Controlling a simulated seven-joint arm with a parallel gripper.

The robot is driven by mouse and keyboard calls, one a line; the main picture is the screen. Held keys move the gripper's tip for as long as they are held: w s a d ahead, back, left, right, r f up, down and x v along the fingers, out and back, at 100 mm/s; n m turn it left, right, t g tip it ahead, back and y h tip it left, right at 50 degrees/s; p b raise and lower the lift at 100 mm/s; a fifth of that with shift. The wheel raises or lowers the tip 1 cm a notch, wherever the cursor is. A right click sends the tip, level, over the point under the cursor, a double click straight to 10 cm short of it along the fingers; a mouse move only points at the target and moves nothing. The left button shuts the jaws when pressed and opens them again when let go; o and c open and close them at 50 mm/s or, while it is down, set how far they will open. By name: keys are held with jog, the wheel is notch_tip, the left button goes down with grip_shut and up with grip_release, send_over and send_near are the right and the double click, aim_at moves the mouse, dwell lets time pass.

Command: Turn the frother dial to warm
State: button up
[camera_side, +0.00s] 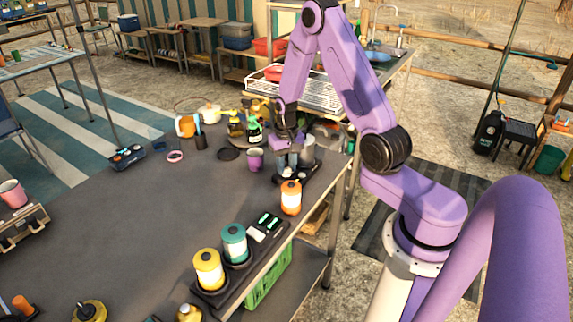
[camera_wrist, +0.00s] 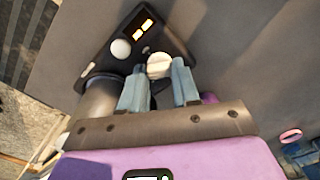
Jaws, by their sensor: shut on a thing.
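The frother is a dark base (camera_wrist: 135,38) with a small lit panel (camera_wrist: 144,30), a white round knob (camera_wrist: 121,48) and a cream dial (camera_wrist: 159,65). My gripper (camera_wrist: 160,78) points down at it, its two blue-grey fingers shut on the cream dial, one on each side. The dial's markings are too small to read. A metal jug (camera_wrist: 100,98) stands on the base beside the fingers. In the side view my gripper (camera_side: 288,153) is low over the frother base (camera_side: 322,172), with the metal jug (camera_side: 307,150) just right of it; the dial is hidden there.
A purple mug (camera_side: 255,160) and an orange lantern (camera_side: 291,198) stand close to the frother. Bottles (camera_side: 254,132) stand behind it. Teal and yellow canisters (camera_side: 234,243) are in a holder at the table's near edge. The middle of the grey table (camera_side: 130,215) is clear.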

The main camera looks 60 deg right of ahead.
aim_at(286, 169)
grip_shut()
jog(key=o, duration=1)
grip_release()
jog(key=shift+o, duration=0.2)
notch_tip(286, 169, up, 18)
jog(key=shift+f, duration=0.25)
jog(key=shift+a, duration=0.1)
jog(key=s+a+r+n, duration=0.1)
jog(key=s+a+n, duration=0.35)
jog(key=a, duration=0.35)
jog(key=s+a+r+n, duration=0.1)
jog(key=s+a+n, duration=0.3)
jog(key=a, duration=0.5)
jog(key=s+a+n, duration=0.2)
jog(key=s+n, duration=0.3)
jog(key=s, duration=0.4)
jog(key=s+a+f+n, duration=0.1)
jog(key=s+a+n, duration=0.1)
jog(key=s+n, duration=0.3)
jog(key=s, duration=0.4)
jog(key=shift+a, duration=0.15)
